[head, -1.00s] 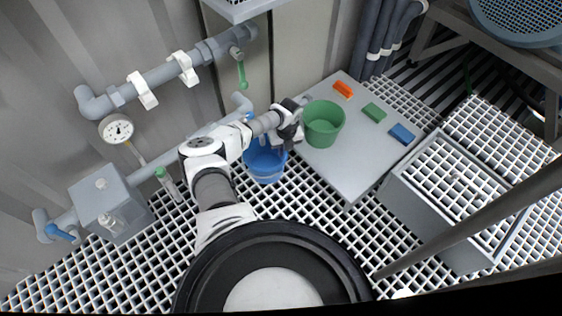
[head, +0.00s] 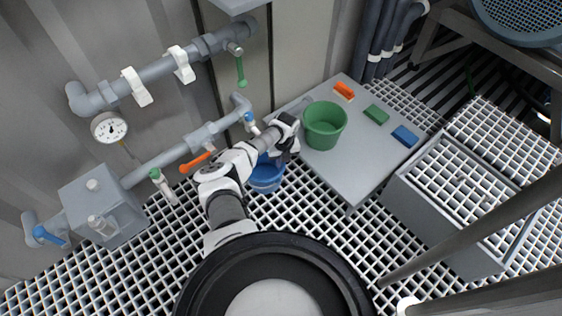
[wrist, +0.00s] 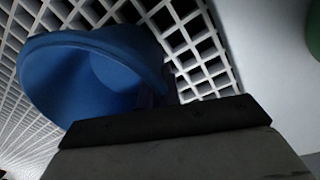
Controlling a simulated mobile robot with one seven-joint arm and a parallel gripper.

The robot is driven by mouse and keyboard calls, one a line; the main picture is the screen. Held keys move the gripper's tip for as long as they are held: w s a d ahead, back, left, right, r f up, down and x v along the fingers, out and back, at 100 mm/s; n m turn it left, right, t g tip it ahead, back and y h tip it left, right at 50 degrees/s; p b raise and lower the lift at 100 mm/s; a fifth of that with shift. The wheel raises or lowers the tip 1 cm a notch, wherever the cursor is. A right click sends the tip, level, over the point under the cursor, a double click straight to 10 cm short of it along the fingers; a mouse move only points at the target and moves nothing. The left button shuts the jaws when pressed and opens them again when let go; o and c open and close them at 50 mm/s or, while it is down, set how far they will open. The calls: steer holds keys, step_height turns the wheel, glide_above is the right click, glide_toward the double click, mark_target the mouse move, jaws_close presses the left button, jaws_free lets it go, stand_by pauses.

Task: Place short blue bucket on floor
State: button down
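The short blue bucket (head: 266,180) is below my gripper (head: 281,157), left of the low grey platform, with the white floor grating (head: 300,215) beneath it. It also shows in the wrist view (wrist: 85,75), its open mouth and wall beside the dark finger bar of my gripper. My gripper appears shut on the bucket's rim, though the fingertips are mostly hidden. I cannot tell whether the bucket's base touches the grating.
Wall pipes with valves (head: 150,172) run at the left. A grating-topped grey box (head: 455,190) stands right.

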steer(key=c, duration=1.6)
jaws_free()
steer(key=shift+f, duration=0.1)
step_height(320, 180, up, 12)
steer(key=d+p, duration=0.1)
steer(key=p, duration=0.4)
steer(key=shift+w, duration=0.1)
